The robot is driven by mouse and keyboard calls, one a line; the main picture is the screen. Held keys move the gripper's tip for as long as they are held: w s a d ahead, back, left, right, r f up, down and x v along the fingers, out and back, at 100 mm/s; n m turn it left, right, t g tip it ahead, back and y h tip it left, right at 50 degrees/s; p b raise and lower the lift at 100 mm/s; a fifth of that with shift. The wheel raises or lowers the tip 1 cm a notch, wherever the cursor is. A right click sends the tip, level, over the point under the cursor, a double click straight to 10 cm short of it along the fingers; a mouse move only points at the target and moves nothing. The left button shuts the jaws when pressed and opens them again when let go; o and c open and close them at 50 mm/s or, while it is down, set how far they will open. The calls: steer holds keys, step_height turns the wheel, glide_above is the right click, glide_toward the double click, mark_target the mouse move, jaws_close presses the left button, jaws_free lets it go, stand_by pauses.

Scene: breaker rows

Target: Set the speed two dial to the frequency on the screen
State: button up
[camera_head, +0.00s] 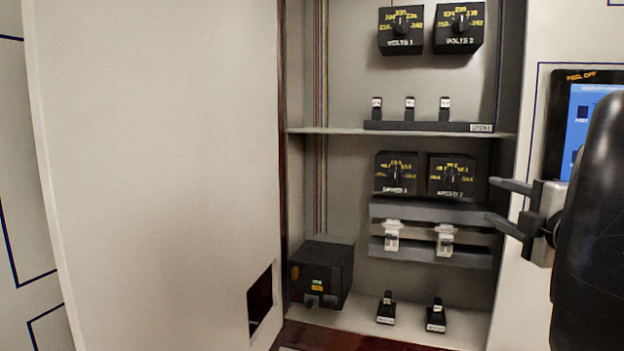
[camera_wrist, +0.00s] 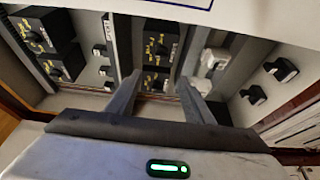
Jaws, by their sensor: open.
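The speed two dial (camera_head: 452,177) is a black box with yellow numbers and a dark central knob, at the right of the cabinet's middle row. Its knob points roughly upward; the numbers are too blurred to read. In the wrist view it appears sideways as the upper of the middle pair (camera_wrist: 161,43). The screen (camera_head: 580,118) is a blue display on the right panel, largely hidden behind my dark arm, and no frequency is readable. My gripper (camera_head: 492,201) is open and empty, right of the dial and apart from it. Its fingers (camera_wrist: 156,84) also show in the wrist view.
The speed one dial (camera_head: 396,174) is just left. Two volts dials (camera_head: 401,30) sit above the shelf (camera_head: 340,131). White breakers (camera_head: 392,234) are below; black switches (camera_head: 386,309) and a black box (camera_head: 321,274) stand at the bottom. An open door (camera_head: 155,160) fills the left.

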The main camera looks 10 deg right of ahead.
mark_target(454, 184)
steer(key=w+d, duration=0.1)
steer(key=w, duration=0.4)
steer(key=w+d, duration=0.1)
steer(key=w, duration=0.5)
steer(key=w+d+p, duration=0.1)
steer(key=w, duration=0.4)
steer(key=shift+w+f, duration=0.15)
steer(key=shift+w, duration=0.05)
steer(key=c, duration=1)
